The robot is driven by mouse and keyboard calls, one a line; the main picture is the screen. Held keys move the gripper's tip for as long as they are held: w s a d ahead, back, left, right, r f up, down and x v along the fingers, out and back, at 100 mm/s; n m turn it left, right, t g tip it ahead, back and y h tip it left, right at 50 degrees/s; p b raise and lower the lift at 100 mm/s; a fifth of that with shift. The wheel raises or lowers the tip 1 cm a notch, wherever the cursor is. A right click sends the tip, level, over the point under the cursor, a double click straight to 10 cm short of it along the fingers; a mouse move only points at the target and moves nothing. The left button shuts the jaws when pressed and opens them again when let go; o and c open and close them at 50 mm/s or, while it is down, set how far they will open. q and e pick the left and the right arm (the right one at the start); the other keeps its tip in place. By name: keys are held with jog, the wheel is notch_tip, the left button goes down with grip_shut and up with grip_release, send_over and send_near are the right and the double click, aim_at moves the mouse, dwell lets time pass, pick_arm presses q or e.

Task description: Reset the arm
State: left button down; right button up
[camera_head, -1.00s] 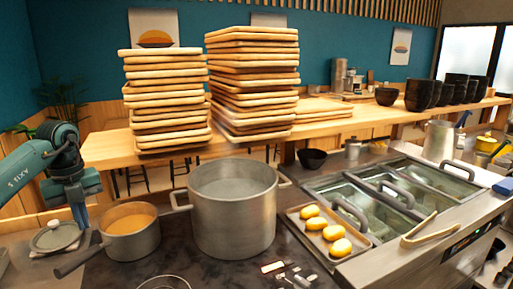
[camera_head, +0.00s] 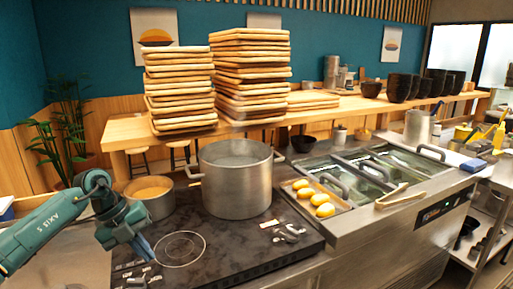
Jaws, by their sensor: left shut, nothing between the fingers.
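My left arm comes in from the left edge, green and jointed. Its gripper (camera_head: 145,249) points down over the left part of the dark stove top (camera_head: 215,262). The gripper is small in view and shut, with nothing visible between its fingers. It is in front of the small saucepan (camera_head: 150,205) with orange contents and left of the round burner ring (camera_head: 180,249). My right gripper is not in view.
Tall stacks of wooden trays (camera_head: 250,75) stand on the back counter. The stove's front middle is mostly clear.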

pick_arm(q)
jog(key=s+d+f+n+t+h, duration=0.1)
jog(key=s+d+h, duration=0.25)
jog(key=d, duration=0.45)
jog(key=s+d+f+n+t+h, duration=0.1)
jog(key=s+d+t+h, duration=0.1)
jog(key=d+h, duration=0.4)
jog(key=s+d+f+n+t+h, duration=0.1)
jog(key=s+d+h, duration=0.15)
jog(key=d, duration=0.65)
jog(key=s+a+f+n+t+y, duration=0.3)
jog(key=s+f+n+y, duration=0.4)
jog(key=n, duration=0.5)
jog(key=s+a+f+n+t+y, duration=0.2)
jog(key=s+a+f+n+y, duration=0.4)
jog(key=s+f+n, duration=0.3)
notch_tip(320, 180, down, 4)
jog(key=n+y, duration=0.1)
jog(key=n, duration=0.2)
jog(key=shift+s+r+t, duration=0.25)
jog(key=shift+s+t, duration=0.15)
